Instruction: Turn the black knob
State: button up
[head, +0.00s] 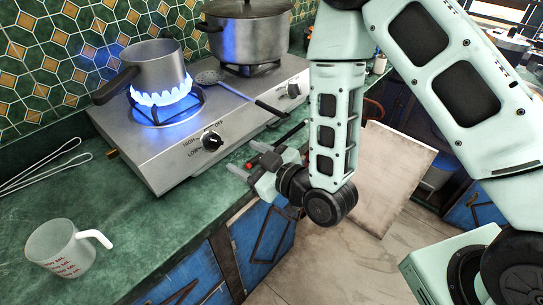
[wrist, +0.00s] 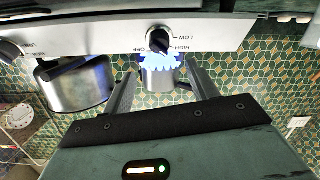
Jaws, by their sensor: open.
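The black knob (head: 212,140) sits on the front panel of the steel hotplate (head: 165,160), with HIGH, OFF and LOW printed around it. In the wrist view the knob (wrist: 158,38) appears upside down, ahead of and roughly between my fingertips. My gripper (head: 246,160) is open and empty, in front of the panel and to the right of this knob in the head view. Its two fingers (wrist: 160,70) are spread apart and do not touch the knob. A second black knob (head: 293,90) is farther right on the panel and shows at the wrist view's left edge (wrist: 10,52).
A saucepan (head: 148,66) stands over a lit blue flame (head: 163,94). A lidded pot (head: 247,35) stands on the other burner. A measuring cup (head: 62,248) and whisk-like wire (head: 40,168) lie on the green counter.

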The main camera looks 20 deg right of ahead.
jog(key=p+v, duration=0.6)
jog(key=p, duration=0.1)
jog(key=shift+s+d, duration=0.2)
jog(key=shift+s, duration=0.1)
dwell(0.4)
jog(key=a+r+n+g+h, duration=0.2)
jog(key=a+r+g, duration=0.25)
jog(key=g, duration=0.25)
jog(key=s+d+r+m+g+h, duration=0.1)
jog(key=s+d+r+g+h, duration=0.2)
jog(key=s+r, duration=0.3)
jog(key=s+d+r+m+g+h, duration=0.2)
jog(key=s+d+r, duration=0.3)
jog(key=s, duration=0.5)
notch_tip(320, 180, up, 2)
jog(key=shift+r+g+h, duration=0.2)
jog(key=shift+g+h, duration=0.5)
